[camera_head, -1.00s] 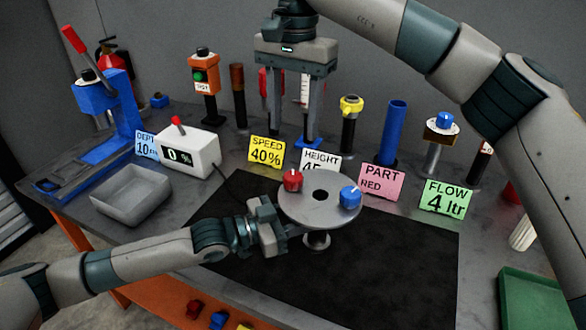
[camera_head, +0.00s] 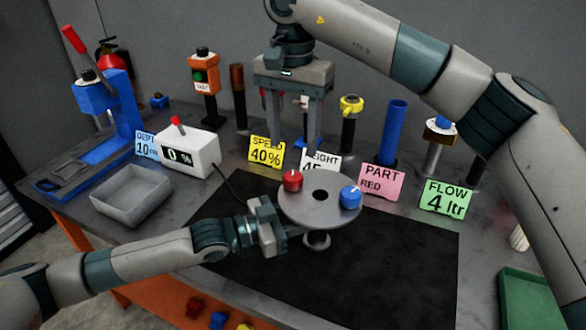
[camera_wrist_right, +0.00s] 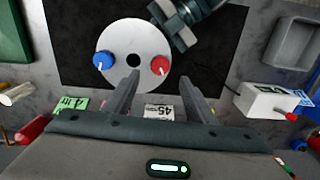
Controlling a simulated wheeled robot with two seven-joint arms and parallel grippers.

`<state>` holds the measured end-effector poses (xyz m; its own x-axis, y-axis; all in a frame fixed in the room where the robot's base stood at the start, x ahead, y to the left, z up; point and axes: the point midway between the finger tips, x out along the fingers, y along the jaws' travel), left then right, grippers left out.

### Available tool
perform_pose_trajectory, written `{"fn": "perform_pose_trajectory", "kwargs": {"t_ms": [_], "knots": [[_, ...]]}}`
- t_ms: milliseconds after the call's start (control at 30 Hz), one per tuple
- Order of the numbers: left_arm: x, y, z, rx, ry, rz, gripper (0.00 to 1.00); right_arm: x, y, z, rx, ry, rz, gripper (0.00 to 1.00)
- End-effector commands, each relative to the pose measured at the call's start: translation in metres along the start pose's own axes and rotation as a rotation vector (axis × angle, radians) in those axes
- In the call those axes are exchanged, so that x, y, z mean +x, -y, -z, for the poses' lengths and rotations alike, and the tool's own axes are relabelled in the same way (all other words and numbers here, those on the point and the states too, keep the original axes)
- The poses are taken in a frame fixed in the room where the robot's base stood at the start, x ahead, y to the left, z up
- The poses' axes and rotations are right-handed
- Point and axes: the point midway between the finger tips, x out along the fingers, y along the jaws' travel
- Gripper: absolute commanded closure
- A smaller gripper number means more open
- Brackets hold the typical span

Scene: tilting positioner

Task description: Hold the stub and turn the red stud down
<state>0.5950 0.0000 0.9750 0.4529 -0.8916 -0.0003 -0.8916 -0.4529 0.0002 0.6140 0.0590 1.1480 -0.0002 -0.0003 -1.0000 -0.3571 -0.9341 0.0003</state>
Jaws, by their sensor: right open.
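The round grey disc (camera_head: 318,205) of the positioner stands over the dark mat, with the red stud (camera_head: 292,181) on its far left and the blue stud (camera_head: 350,197) on its right. A short stub (camera_head: 294,231) shows at the disc's left underside. My left gripper (camera_head: 282,232) is at the stub; its fingers are partly hidden, so I cannot tell whether they grip it. My right gripper (camera_head: 290,147) is open and empty, pointing down above and behind the disc. In the right wrist view, the red stud (camera_wrist_right: 160,65) lies just beyond the open fingers (camera_wrist_right: 158,85).
Label cards, including the yellow speed card (camera_head: 266,151) and pink part card (camera_head: 382,179), stand behind the mat (camera_head: 400,270). A grey bin (camera_head: 130,194) and white display box (camera_head: 190,152) are at left; a green tray (camera_head: 530,300) is at right. The mat's front is clear.

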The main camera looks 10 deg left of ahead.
Motion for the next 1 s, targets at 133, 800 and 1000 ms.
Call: {"fn": "perform_pose_trajectory", "kwargs": {"t_ms": [133,800,1000], "knots": [[0.0,0.0,0.0,0.0,0.0,0.0,1.0,0.027,0.0,-0.001,-0.001,0.002,-0.001,0.49],[0.0,0.0,0.0,0.0,0.0,0.0,1.0,0.081,0.0,0.0,0.0,0.0,0.0,0.49],[0.0,0.0,0.0,0.0,0.0,0.0,1.0,0.081,0.0,0.0,0.0,0.0,0.0,0.66]]}}
